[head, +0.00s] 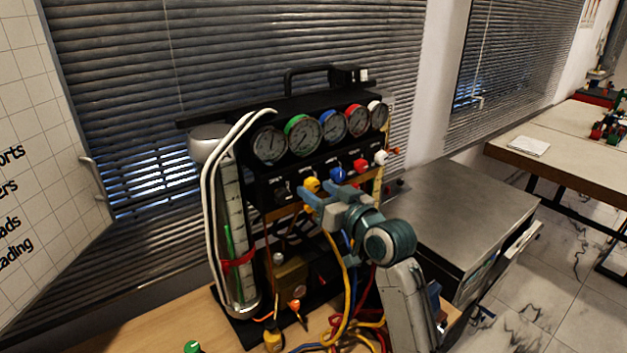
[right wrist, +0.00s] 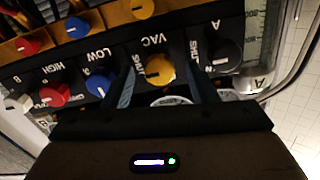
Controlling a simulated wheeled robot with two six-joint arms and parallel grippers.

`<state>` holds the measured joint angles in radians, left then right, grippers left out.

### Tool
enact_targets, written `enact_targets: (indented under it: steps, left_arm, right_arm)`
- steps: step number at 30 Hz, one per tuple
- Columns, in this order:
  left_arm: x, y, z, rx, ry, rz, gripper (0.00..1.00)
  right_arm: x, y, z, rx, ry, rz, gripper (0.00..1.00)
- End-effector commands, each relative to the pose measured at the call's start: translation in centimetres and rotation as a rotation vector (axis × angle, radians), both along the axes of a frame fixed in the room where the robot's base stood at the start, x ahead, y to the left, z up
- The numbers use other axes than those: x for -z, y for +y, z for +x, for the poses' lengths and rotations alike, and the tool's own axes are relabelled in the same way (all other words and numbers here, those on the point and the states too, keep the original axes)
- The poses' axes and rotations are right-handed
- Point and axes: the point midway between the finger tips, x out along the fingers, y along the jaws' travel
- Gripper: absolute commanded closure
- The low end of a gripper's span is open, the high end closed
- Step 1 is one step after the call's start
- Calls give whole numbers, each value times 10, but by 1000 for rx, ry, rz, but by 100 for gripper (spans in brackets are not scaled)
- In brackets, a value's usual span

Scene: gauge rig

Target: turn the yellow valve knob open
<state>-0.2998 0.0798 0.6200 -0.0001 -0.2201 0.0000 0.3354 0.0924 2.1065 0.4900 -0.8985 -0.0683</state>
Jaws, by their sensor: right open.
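The yellow valve knob (head: 312,184) is on the front of the black gauge rig (head: 264,187), below the dials. In the right wrist view the yellow knob (right wrist: 160,69) has a pale mark on its face and sits by the label VAC. My right gripper (head: 311,200) is open at the knob. In the right wrist view its two fingers stand on either side of the knob, with visible gaps; I cannot tell how deep they reach. My left gripper is not in view.
Blue (head: 337,174), red (head: 361,166) and white (head: 381,158) knobs sit right of the yellow one. A black knob (right wrist: 228,54) is on its other side. A second yellow knob (right wrist: 143,9) shows in the wrist view. Hoses (head: 348,290) hang below the rig.

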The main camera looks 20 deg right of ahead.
Motion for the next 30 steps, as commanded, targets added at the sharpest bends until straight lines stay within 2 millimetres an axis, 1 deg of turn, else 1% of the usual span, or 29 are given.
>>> enact_targets:
  steps: [1,6,15,16,20,21,22,23,30]
  left_arm:
    - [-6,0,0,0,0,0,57]
    - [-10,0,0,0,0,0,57]
    - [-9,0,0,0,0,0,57]
    - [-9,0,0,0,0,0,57]
    - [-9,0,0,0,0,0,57]
    - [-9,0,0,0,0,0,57]
    - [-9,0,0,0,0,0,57]
    - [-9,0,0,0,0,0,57]
    - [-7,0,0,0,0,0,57]
  right_arm:
    - [-3,2,7,0,2,2,48]
    - [-1,7,20,1,0,0,48]
    - [1,8,23,1,0,-1,48]
    - [1,8,23,1,0,-1,50]
    - [1,8,23,1,1,-1,75]
    - [1,8,23,1,1,-1,83]
    - [1,8,23,1,1,-1,89]
    - [1,8,22,1,1,-1,92]
    - [1,8,23,1,-5,-18,92]
